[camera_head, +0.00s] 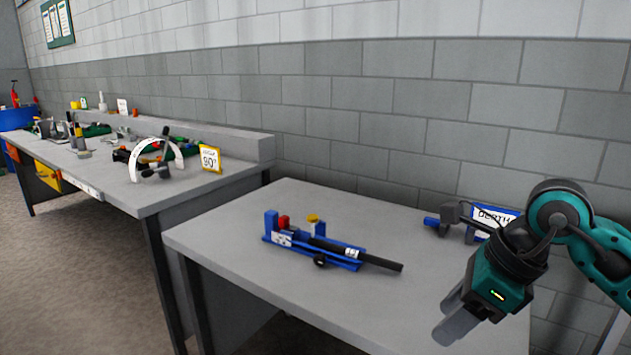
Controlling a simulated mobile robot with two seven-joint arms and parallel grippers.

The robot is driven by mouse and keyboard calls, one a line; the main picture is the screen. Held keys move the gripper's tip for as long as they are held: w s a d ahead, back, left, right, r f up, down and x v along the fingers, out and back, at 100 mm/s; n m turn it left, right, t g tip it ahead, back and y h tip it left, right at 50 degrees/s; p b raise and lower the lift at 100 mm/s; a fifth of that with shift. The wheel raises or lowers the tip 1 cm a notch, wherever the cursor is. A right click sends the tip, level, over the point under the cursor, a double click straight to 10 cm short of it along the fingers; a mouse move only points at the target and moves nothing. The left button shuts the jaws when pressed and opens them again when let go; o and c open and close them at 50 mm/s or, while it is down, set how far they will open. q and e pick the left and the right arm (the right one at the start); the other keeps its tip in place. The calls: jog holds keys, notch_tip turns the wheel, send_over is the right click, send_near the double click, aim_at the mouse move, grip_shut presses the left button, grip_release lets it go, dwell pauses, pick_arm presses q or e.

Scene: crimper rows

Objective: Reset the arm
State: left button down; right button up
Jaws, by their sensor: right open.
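My right arm comes in from the right edge in teal and black. My right gripper (454,312) hangs over the right front part of the near grey table (360,310). Its grey fingers point down and left, and it is open with nothing seen between the fingers. A blue crimper tool (310,247) with a black handle lies on the table, left of the gripper and apart from it. My left gripper does not show.
A blue and dark device (447,222) stands behind my right arm, beside a sign (494,218). A block wall closes the back. The table's front middle is clear.

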jog(key=s+a+r+m+y+p, duration=0.25)
jog(key=a+m+y, duration=0.25)
jog(key=a+y, duration=0.25)
jog(key=s+a+r+m+y+p, duration=0.2)
jog(key=a+r+m+y, duration=0.2)
jog(key=a+y, duration=0.35)
jog(key=w+d+f+m+t+h+p, duration=0.15)
jog(key=d+f+m+t+h, duration=0.5)
jog(key=m, duration=0.65)
jog(key=w+d+f+m+t+h+p, duration=0.1)
jog(key=w+d+f+m+t+h, duration=0.2)
jog(key=m+t, duration=0.8)
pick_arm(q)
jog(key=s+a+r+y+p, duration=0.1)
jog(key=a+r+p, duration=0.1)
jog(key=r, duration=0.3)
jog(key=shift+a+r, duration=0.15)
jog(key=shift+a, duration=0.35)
pick_arm(e)
jog(key=s+d+f+m+g+h, duration=0.2)
jog(key=s+f+m+g+h, duration=0.2)
jog(key=s+f+m, duration=0.2)
jog(key=s+d+f+m+g+h, duration=0.2)
jog(key=s+f+m+g+h, duration=0.2)
jog(key=f, duration=0.7)
jog(key=s+m+g, duration=0.1)
jog(key=s+m, duration=0.1)
jog(key=shift+s+d, duration=0.2)
jog(key=shift+s, duration=0.2)
